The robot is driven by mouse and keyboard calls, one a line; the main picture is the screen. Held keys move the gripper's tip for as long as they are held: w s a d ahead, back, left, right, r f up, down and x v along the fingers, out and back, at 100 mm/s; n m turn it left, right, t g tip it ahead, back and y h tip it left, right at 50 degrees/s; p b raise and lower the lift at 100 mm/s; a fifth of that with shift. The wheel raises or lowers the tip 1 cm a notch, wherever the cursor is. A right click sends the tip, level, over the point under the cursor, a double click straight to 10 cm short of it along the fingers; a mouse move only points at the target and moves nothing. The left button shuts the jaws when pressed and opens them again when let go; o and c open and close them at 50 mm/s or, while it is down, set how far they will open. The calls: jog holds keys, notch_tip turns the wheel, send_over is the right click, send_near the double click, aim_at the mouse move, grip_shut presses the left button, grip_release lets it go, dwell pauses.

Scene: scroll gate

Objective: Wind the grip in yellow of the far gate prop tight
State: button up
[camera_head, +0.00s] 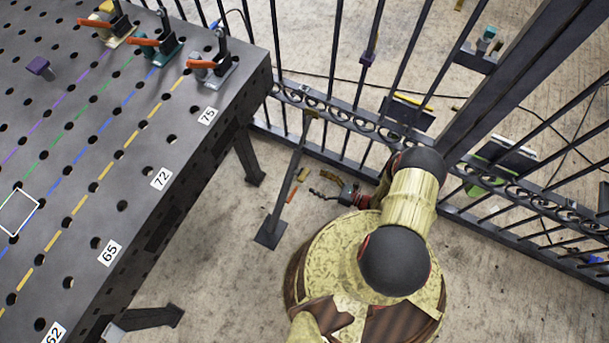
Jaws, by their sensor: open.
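A dark gate prop (287,188) slants from the gate's lower rail to a flat foot plate (270,231) on the floor. A small tan-yellow piece (303,174) shows just right of its shaft; I cannot tell whether it is the yellow grip or is joined to the prop. A small orange piece (291,195) is below it. My gripper (319,184) is low, right of the prop, pointing left, its fingers spread and apparently empty. It looks apart from the prop. My arm hides part of the gate and floor behind it. No second prop is clear.
A perforated dark table (140,190) with toggle clamps (212,68) fills the left; its edge and legs are left of the prop. The barred gate (350,112) and a thick post (500,85) stand behind. Bare floor (215,270) lies between table and my base.

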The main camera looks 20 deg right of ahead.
aim_at(305, 174)
jog(key=shift+b+x, duration=0.65)
jog(key=shift+x, duration=2.95)
jog(key=c, duration=0.3)
jog(key=c, duration=0.8)
jog(key=shift+c, duration=0.4)
